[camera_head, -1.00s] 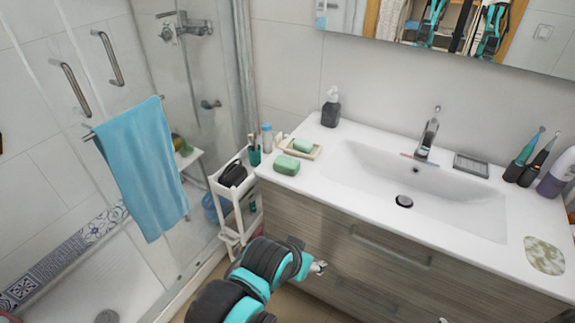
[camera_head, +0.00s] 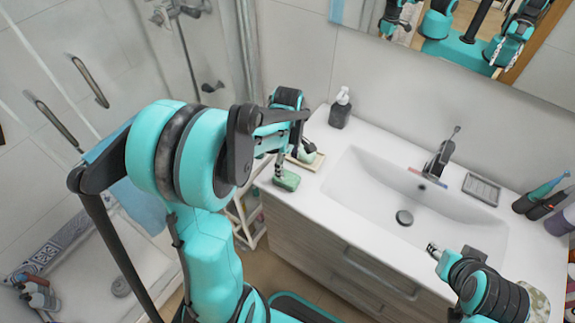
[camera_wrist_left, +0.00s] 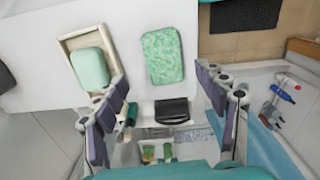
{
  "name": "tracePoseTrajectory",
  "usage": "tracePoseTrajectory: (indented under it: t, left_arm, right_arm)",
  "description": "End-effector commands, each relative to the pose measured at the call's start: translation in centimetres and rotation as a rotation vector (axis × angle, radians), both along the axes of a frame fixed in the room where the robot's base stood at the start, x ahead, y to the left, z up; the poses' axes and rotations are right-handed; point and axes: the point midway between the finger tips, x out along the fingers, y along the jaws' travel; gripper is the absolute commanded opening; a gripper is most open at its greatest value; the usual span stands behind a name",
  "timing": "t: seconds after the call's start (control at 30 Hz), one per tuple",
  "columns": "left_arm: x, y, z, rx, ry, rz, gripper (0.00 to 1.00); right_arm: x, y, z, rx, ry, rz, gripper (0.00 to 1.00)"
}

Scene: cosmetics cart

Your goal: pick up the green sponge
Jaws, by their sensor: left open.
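The green sponge (camera_head: 287,181) lies on the white countertop near its left front corner. In the left wrist view the mottled green sponge (camera_wrist_left: 163,57) lies flat, ahead of and roughly centred between my fingers. My left gripper (camera_head: 290,160) is just above the sponge in the head view and partly covers the area around it. In the left wrist view my left gripper (camera_wrist_left: 160,108) is open with nothing between its fingers. My right gripper (camera_head: 437,251) is over the front of the sink at lower right; its jaw opening is unclear.
A cream dish (camera_wrist_left: 64,43) with a pale green soap bar (camera_wrist_left: 90,68) sits close beside the sponge. A soap dispenser (camera_head: 340,108) stands behind, by the wall. The sink (camera_head: 375,180) and faucet (camera_head: 440,158) are to the right. A white shelf cart (camera_head: 248,215) stands left of the cabinet.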

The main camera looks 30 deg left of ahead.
Motion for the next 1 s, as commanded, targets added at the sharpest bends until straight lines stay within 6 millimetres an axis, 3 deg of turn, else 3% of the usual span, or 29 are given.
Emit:
tracePoseTrajectory:
  t: [0.5,0.8,1.0]
  left_arm:
    - [-0.1,0.1,-7.1,0.0,0.0,0.0,0.72]
    - [-0.1,0.1,-7.5,0.0,0.0,-0.001,0.72]
    - [-0.1,0.1,-7.5,0.0,-0.001,-0.001,0.25]
  right_arm:
    - [0.0,0.0,-2.5,0.0,0.0,0.0,0.4]
    - [0.0,0.0,-2.5,0.0,0.0,0.0,0.4]
    - [0.0,0.0,-2.5,0.0,0.0,0.0,0.4]
